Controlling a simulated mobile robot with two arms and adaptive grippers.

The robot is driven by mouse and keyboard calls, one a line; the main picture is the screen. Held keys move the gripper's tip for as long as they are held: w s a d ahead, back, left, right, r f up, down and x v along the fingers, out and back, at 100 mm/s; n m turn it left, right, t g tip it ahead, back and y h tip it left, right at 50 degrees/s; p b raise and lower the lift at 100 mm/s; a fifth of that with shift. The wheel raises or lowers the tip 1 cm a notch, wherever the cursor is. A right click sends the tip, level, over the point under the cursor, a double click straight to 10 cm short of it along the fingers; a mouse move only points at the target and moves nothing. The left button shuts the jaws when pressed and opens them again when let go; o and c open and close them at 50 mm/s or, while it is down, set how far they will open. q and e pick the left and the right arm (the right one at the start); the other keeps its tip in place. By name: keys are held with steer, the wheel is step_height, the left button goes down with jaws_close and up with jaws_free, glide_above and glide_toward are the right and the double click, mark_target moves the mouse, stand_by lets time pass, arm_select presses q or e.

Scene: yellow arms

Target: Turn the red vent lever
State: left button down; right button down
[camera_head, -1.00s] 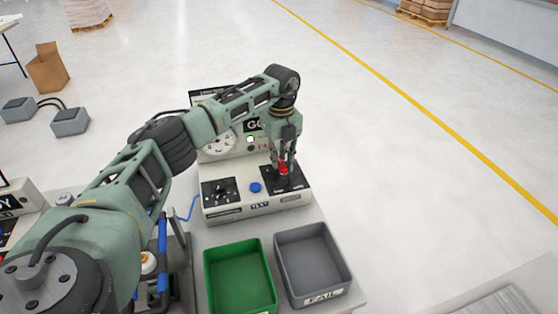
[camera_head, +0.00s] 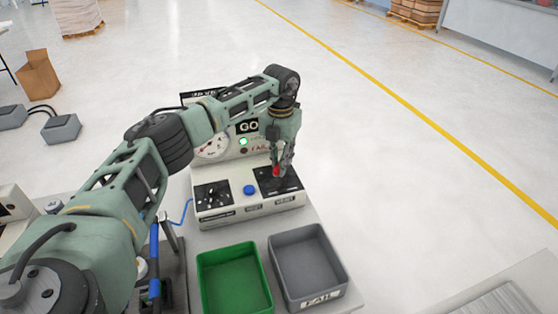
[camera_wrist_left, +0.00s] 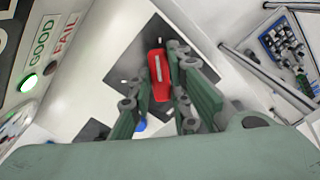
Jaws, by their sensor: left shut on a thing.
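The red vent lever (camera_wrist_left: 158,75) sits on a black plate at the right of the test box (camera_head: 225,212). In the head view only a small part of the red lever (camera_head: 276,171) shows between the fingers. My left gripper (camera_head: 279,168) comes down on it from above and is shut on it. In the left wrist view the fingers of my left gripper (camera_wrist_left: 160,95) lie on both sides of the red lever. My right gripper is not in view.
A blue button (camera_head: 250,190) and a black dial plate (camera_head: 213,194) are left of the lever. A green light (camera_head: 243,142) is lit beside the gauge (camera_head: 212,147). A green bin (camera_head: 203,290) and a grey FAIL bin (camera_head: 279,278) stand in front.

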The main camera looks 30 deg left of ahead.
arm_select(q)
steer(key=shift+d+r+m, duration=0.1)
steer(key=shift+m, duration=0.5)
steer(key=c, duration=1.6)
jaws_free()
steer(key=shift+c, duration=0.2)
step_height(320, 180, up, 12)
